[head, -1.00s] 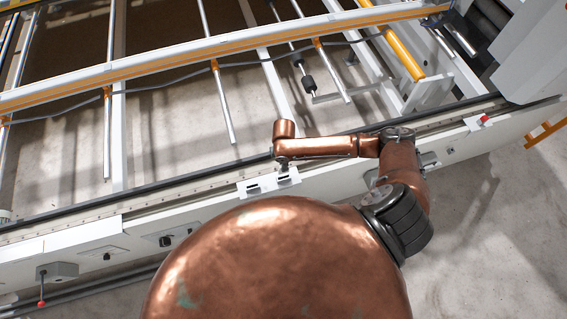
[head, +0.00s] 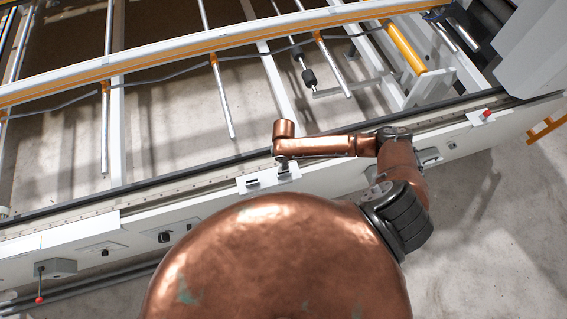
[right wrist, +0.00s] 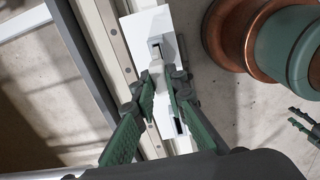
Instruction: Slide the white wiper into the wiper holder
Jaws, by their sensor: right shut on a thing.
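The wiper holder, a white plate with dark slots, is on the machine's front rail in the head view (head: 246,187). In the right wrist view the white plate (right wrist: 150,24) lies beneath my right gripper (right wrist: 159,80), with one slot beyond the fingertips and another beside the right finger. My right gripper is shut on a small pale piece (right wrist: 156,68), apparently the white wiper, mostly hidden by the fingers. I cannot tell whether it is in a slot. My left gripper (right wrist: 303,123) shows at the right edge of the right wrist view, fingers apart and empty, away from the holder.
A long white front beam (head: 75,243) with switches and a red-tipped lever (head: 40,299) runs below the rail. White and orange bars (head: 180,56) cross behind it. Grey floor (head: 500,220) is open at the right.

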